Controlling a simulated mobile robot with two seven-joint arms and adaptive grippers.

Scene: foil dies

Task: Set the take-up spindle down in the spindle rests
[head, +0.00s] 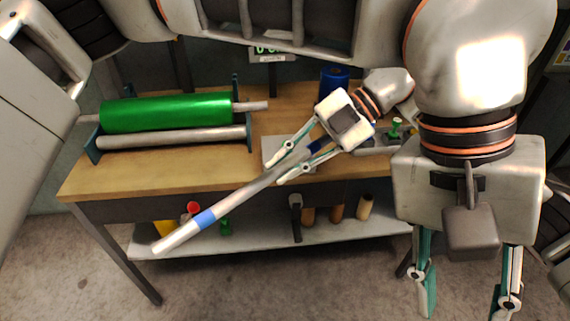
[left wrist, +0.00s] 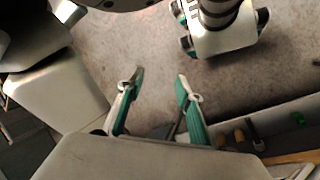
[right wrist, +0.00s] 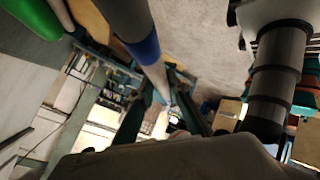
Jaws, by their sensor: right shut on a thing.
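The take-up spindle (head: 240,192) is a long light-grey bar with blue bands. My right gripper (head: 278,171) is shut on it. The bar slants down to the left, its near end out past the table's front edge and apart from the stand. In the right wrist view the spindle (right wrist: 127,18) runs between the fingers. A stand at the table's left has dark blue-grey end plates (head: 93,152), which look like the spindle rests; their slots are too small to tell. My left gripper (head: 460,303) is open and empty at the lower right; its spread fingers show in the left wrist view (left wrist: 160,78).
A green roll (head: 165,112) and a grey roller (head: 175,138) lie across the stand. A lower shelf (head: 270,238) holds several bottles and tools. Bare wooden tabletop (head: 150,172) lies in front of the stand.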

